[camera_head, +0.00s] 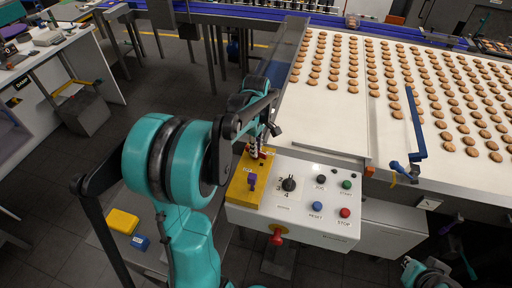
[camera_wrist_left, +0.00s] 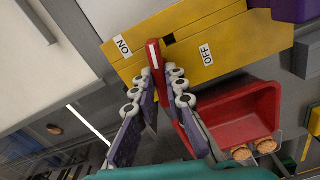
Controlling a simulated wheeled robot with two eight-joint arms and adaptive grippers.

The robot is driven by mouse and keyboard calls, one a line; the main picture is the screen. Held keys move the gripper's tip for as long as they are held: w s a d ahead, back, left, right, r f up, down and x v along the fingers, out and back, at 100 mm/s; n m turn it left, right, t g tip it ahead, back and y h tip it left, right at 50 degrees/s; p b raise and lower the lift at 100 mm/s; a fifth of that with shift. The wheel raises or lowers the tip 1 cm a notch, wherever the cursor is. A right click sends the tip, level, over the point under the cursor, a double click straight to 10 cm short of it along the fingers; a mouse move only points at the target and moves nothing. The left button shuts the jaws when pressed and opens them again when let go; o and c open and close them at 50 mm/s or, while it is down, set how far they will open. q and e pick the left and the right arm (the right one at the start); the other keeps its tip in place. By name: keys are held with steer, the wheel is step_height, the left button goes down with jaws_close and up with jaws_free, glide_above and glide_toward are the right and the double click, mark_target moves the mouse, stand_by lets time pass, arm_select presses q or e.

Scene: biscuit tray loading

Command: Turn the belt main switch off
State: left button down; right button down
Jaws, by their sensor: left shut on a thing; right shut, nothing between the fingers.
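The belt main switch is a red lever (camera_wrist_left: 154,62) with a white stripe, on a yellow plate (camera_wrist_left: 255,38) labelled ON and OFF. The lever stands beside a dark slot, nearer the ON label. My left gripper (camera_wrist_left: 157,98) is shut on the lever, with its roller-tipped fingers on either side. In the head view my left gripper (camera_head: 261,143) reaches the back of the yellow plate (camera_head: 243,194), and its arm hides much of the lever. My right gripper (camera_head: 448,228) is at the lower right, shut and empty, away from the switch.
The control box (camera_head: 300,228) has a black dial, several buttons and a red knob (camera_head: 276,237) below. Biscuits cover the pale belt (camera_head: 335,120) behind.

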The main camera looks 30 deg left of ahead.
arm_select(q)
steer(key=m, duration=0.3)
steer(key=shift+m+p, duration=0.3)
steer(key=m, duration=0.3)
steer(key=shift+m, duration=0.3)
steer(key=m, duration=0.4)
steer(key=shift+m+p, duration=0.3)
steer(key=shift+p, duration=0.1)
steer(key=shift+m, duration=1.7)
steer(key=c, duration=1.6)
jaws_free()
steer(key=shift+o, duration=0.2)
